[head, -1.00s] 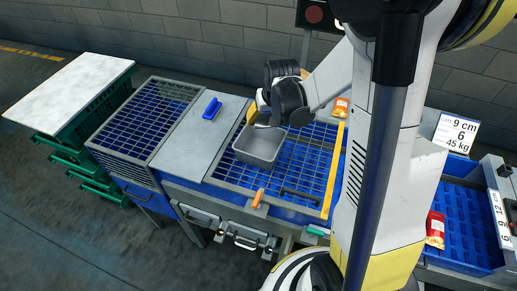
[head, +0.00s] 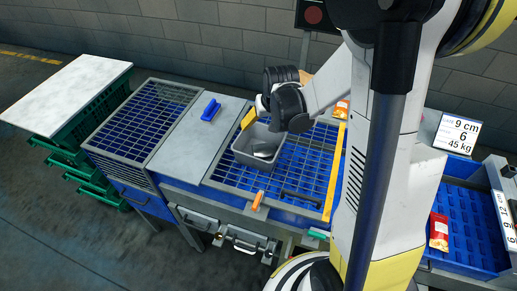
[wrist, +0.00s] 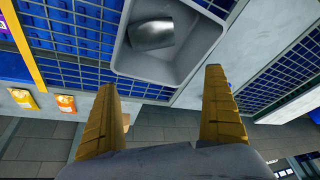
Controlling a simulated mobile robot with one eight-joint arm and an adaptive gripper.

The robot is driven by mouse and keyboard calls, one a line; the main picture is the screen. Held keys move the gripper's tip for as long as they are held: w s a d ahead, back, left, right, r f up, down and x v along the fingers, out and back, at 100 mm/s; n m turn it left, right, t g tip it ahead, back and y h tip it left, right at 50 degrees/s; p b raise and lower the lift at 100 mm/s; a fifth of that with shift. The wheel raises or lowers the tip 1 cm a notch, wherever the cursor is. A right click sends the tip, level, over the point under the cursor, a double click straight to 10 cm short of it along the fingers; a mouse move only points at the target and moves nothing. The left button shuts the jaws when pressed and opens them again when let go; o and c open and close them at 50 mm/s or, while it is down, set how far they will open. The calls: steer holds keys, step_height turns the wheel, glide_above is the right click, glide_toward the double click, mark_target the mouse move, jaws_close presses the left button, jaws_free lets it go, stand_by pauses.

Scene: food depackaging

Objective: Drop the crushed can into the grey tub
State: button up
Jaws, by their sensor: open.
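The grey tub (head: 241,158) stands on the blue grid table, and it also shows in the wrist view (wrist: 128,62). The crushed can (wrist: 152,32), silver and dented, lies on its side inside the tub; in the head view it is a pale shape in the tub (head: 264,151). My gripper (wrist: 160,95) is open and empty, its two yellow fingers wide apart beside the tub's rim in the wrist view.
A blue-handled grey panel (head: 196,140) lies left of the tub. A black handle (head: 300,198) and an orange handle (head: 258,201) are near the table's front. A yellow strip (head: 335,172) runs along the right. Orange packets (wrist: 66,103) lie beyond the grid.

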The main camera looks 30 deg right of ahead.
steer(key=v, duration=1.1)
steer(key=shift+r, duration=0.1)
steer(key=s+a+f+n+t+b, duration=0.1)
steer(key=s+a+f+b, duration=0.4)
steer(key=s+b, duration=0.2)
steer(key=s+a+f+n+t+b, duration=0.1)
steer(key=s+a+f+n+b, duration=0.1)
steer(key=s+a+f+b, duration=0.3)
steer(key=s+b, duration=0.2)
steer(key=b, duration=0.1)
steer(key=shift+s+a+f+t+y+b, duration=0.25)
steer(key=shift+s+a+t+y+b, duration=0.05)
steer(key=shift+s+b, duration=0.1)
steer(key=shift+d, duration=0.1)
